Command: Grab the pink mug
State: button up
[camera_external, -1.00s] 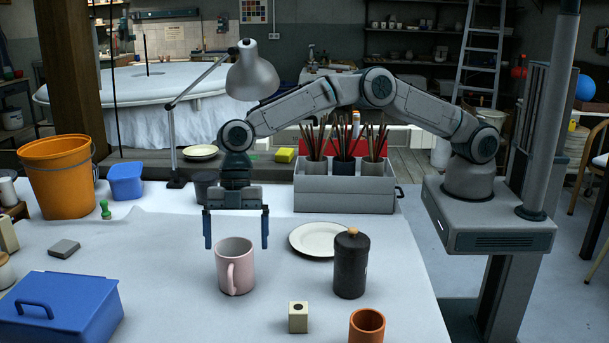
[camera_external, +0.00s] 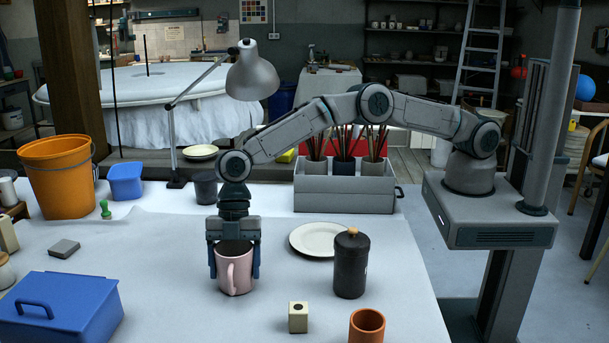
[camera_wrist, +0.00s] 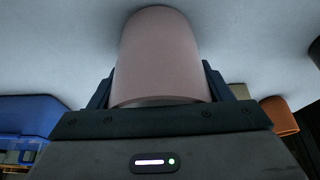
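The pink mug (camera_external: 236,272) stands upright on the table with its handle towards the external camera. My gripper (camera_external: 234,268) points straight down over it, with one finger on the left side and one on the right. The fingers are drawn in close against the mug's walls, so the gripper looks shut on it. In the wrist view the pink mug (camera_wrist: 160,55) fills the space between the fingers of my gripper (camera_wrist: 158,90). The mug's base is at table level, and its rim is partly hidden by the gripper.
A black canister (camera_external: 350,265) and a white plate (camera_external: 300,239) are to the right. A small cream block (camera_external: 298,318) and an orange cup (camera_external: 367,326) are in front. A blue box (camera_external: 70,312) is at left, a dark cup (camera_external: 206,188) behind.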

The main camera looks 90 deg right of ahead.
jog(key=shift+r, duration=0.1)
jog(key=c, duration=0.6)
jog(key=shift+o, duration=0.2)
jog(key=shift+r, duration=0.1)
